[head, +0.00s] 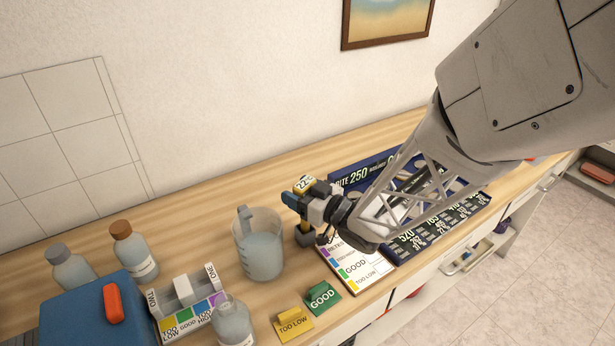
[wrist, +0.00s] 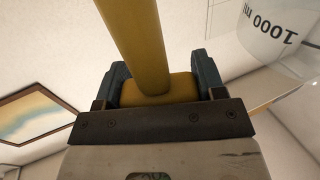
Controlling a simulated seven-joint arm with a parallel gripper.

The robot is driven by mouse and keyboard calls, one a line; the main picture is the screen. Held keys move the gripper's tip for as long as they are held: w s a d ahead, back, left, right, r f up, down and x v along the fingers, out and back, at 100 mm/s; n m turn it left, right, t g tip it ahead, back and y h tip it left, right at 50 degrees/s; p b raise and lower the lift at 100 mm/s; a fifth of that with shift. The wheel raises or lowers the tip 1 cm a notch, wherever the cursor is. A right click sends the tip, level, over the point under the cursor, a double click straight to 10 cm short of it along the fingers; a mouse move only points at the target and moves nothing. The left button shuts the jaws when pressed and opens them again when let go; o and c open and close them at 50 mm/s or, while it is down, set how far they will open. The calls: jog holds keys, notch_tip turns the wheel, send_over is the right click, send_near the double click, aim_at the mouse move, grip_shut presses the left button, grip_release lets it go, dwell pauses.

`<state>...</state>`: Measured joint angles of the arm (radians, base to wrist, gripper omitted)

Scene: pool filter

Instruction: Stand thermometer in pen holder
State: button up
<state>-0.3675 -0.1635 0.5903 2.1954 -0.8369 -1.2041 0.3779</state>
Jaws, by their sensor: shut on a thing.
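The yellow thermometer (head: 304,184) has a pale display reading about 22. In the head view it is beside the measuring jug, with its display end up. My gripper (head: 292,203) is shut on it. In the wrist view its yellow body (wrist: 160,88) sits between both fingers of my gripper (wrist: 160,85), and a yellow stem runs to the top edge. A small dark grey block (head: 304,238) shows below the thermometer; I cannot tell whether it is the pen holder or whether the two touch. My wrist hides part of this area.
A clear measuring jug (head: 258,248) stands just left of my gripper. A colour chart (head: 352,265) and dark numbered boards (head: 440,228) lie under my arm. Green (head: 322,297) and yellow (head: 292,323) signs, bottles and a blue box (head: 98,308) stand toward the front and left.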

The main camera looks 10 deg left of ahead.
jog(key=shift+f, duration=0.25)
dwell(0.4)
jog(key=o, duration=1)
jog(key=shift+o, duration=0.6)
jog(key=shift+r, duration=0.15)
notch_tip(320, 180, up, 9)
dwell(0.9)
dwell(0.4)
